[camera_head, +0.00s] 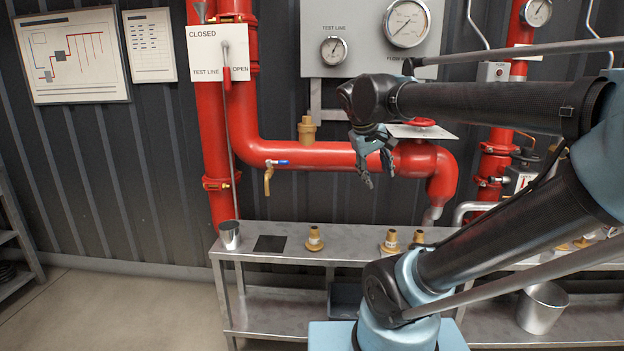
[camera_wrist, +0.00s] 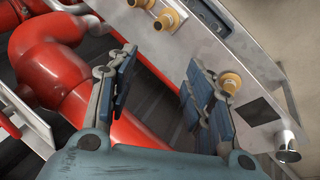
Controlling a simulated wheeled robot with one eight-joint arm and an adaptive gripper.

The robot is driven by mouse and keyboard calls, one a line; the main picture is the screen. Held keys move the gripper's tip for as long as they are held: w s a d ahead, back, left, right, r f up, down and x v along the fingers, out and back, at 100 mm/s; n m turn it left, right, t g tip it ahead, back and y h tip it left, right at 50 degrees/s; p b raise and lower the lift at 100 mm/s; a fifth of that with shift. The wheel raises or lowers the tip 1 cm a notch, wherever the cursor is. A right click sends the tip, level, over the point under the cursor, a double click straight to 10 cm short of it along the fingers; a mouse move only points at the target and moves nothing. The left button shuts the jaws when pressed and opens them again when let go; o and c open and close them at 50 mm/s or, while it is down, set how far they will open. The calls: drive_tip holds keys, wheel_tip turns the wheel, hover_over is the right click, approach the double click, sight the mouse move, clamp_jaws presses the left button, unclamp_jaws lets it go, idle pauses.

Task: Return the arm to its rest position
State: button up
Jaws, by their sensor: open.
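My gripper (camera_head: 375,165) hangs open and empty in front of the horizontal red pipe (camera_head: 310,155) in the head view. My arm reaches in from the right, bent above the bench. In the wrist view both fingers of my gripper (camera_wrist: 165,90) are spread apart with nothing between them. The red pipe (camera_wrist: 65,75) lies to the left and below the fingers there. A brass fitting (camera_wrist: 230,83) shows just past the right finger, on the bench and apart from the jaws.
A steel bench (camera_head: 280,232) runs below the pipe, carrying a metal cup (camera_head: 230,235), a dark square (camera_head: 270,244) and several brass fittings (camera_head: 314,239). A brass tap with a blue handle (camera_head: 270,175) sticks out of the pipe. Gauges (camera_head: 407,23) hang behind my arm. The floor at left is clear.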

drive_tip(key=s+f+m+y, duration=0.1)
drive_tip(key=s+f+y, duration=0.1)
drive_tip(key=s+f, duration=0.4)
drive_tip(key=s+f+m+g+y, duration=0.1)
drive_tip(key=s+f, duration=0.5)
drive_tip(key=f, duration=0.7)
drive_tip(key=shift+s+d+f+m+g+y, duration=0.2)
drive_tip(key=shift+d+f+m+g+y, duration=0.15)
drive_tip(key=shift+m, duration=0.45)
